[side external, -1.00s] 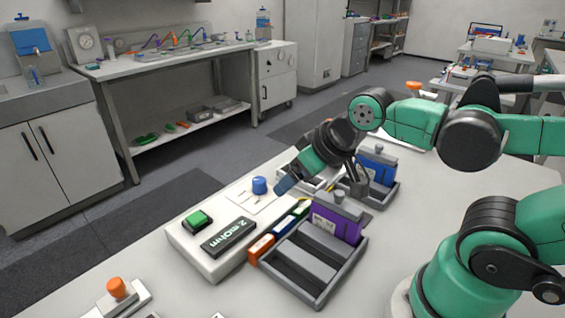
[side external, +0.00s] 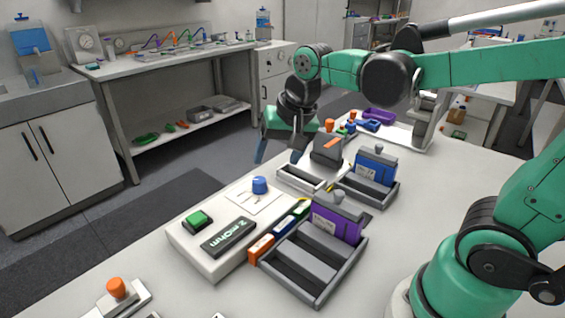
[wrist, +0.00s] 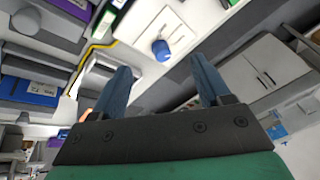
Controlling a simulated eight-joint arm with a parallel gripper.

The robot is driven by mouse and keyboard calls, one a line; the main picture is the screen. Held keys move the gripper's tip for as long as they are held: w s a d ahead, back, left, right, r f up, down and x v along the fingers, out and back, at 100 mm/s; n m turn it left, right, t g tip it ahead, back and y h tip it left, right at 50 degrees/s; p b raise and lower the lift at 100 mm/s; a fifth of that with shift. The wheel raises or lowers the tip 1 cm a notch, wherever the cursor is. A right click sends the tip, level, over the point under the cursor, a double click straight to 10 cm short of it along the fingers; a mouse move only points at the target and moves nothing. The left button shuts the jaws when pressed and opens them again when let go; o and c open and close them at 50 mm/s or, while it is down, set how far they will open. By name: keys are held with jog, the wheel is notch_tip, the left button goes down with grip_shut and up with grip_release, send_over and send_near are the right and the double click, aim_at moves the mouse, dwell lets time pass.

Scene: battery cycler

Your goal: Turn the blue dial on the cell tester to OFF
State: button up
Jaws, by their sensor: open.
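The blue dial (side external: 259,185) sits on a white plate with printed marks, at the far end of the white cell tester (side external: 205,252). The tester also carries a green button (side external: 197,219) and a dark display reading "2 mOhm". I cannot read the dial's setting. My gripper (side external: 277,158) is above and behind the dial in the side view, apart from it. Its two blue fingers are spread with nothing between them. In the wrist view the dial (wrist: 161,47) shows beyond and between the open fingertips (wrist: 160,70).
A grey tray (side external: 290,292) with a purple block (side external: 336,222) stands right of the tester. Another tray holds a blue block (side external: 375,165). A small white tray (side external: 300,178) lies behind the dial. An orange knob (side external: 116,288) is at the front left.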

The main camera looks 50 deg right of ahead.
aim_at(259, 180)
jog(key=w+d+f+m+g, duration=0.1)
jog(key=w+m, duration=0.1)
jog(key=m, duration=0.1)
jog(key=w+d+f+m+g, duration=0.1)
jog(key=w+f+m, duration=0.1)
jog(key=w+m, duration=0.1)
jog(key=w+f+m+g, duration=0.1)
jog(key=w+m+g, duration=0.1)
jog(key=m, duration=0.2)
jog(key=shift+w+d+f+m, duration=0.35)
jog(key=shift+w+d+m, duration=0.05)
jog(key=shift+w+f, duration=0.15)
jog(key=shift+f, duration=0.05)
jog(key=shift+m, duration=0.3)
jog(key=shift+f, duration=2.8)
grip_shut()
